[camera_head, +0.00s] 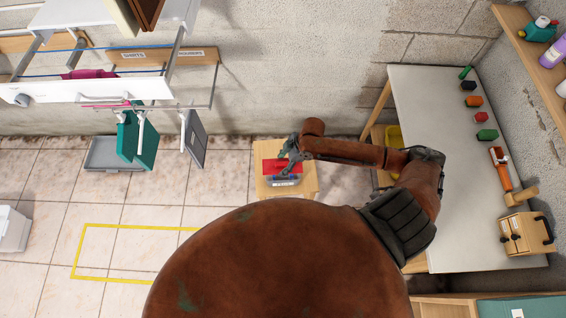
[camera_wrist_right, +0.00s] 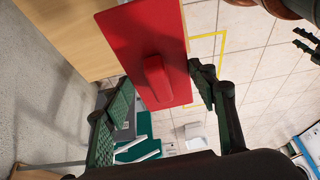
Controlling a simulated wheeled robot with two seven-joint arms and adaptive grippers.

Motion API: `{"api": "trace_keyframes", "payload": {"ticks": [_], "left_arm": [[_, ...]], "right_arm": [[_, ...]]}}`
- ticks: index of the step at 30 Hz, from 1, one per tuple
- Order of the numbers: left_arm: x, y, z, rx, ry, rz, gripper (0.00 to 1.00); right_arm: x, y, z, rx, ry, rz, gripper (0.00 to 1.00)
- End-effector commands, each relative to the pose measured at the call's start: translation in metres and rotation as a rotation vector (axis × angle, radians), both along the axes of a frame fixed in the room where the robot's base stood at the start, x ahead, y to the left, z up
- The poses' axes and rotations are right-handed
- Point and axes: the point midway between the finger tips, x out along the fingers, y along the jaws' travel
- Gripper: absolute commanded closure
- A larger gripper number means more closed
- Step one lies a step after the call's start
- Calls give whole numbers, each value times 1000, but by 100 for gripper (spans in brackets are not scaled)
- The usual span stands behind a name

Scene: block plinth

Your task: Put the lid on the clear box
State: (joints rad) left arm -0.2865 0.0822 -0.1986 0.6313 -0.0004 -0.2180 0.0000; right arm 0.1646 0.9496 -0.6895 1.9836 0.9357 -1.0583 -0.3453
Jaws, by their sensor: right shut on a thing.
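The red lid (camera_head: 283,166) shows as a flat red plate at the plinth, and large in the wrist view (camera_wrist_right: 135,35) with a raised red handle (camera_wrist_right: 157,78). My right gripper (camera_head: 287,156) is shut on the lid, with one finger on each side in the wrist view (camera_wrist_right: 160,90). The clear box (camera_head: 284,181) shows partly below the lid's near edge in the head view. Whether lid and box touch, I cannot tell. Dark fingers at the right edge of the wrist view look like my left gripper (camera_wrist_right: 306,45), spread and empty.
The wooden plinth (camera_head: 307,179) stands near the wall. A white table (camera_head: 440,160) with several small coloured objects is at right. A clothes rack (camera_head: 100,95) hangs at upper left. A yellow floor outline (camera_head: 100,226) surrounds bare tiles at lower left.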

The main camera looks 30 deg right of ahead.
Motion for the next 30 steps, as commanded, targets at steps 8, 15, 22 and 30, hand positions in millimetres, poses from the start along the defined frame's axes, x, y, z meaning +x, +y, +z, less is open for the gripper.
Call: {"api": "trace_keyframes", "payload": {"ticks": [8, 15, 22, 30], "left_arm": [[-21, -3, 0, -3, 26, 5, 55], [-30, -3, 2, -2, 38, 7, 55], [-23, -3, -8, -2, 30, 4, 55], [-15, -3, -15, -3, 20, 2, 55]], "right_arm": [[0, 0, 1, 0, 0, -1, 71], [-1, -1, -9, 2, -4, -3, 71], [-1, -1, -36, 2, -4, -4, 71], [-1, -1, -56, 2, -5, -2, 71]]}}
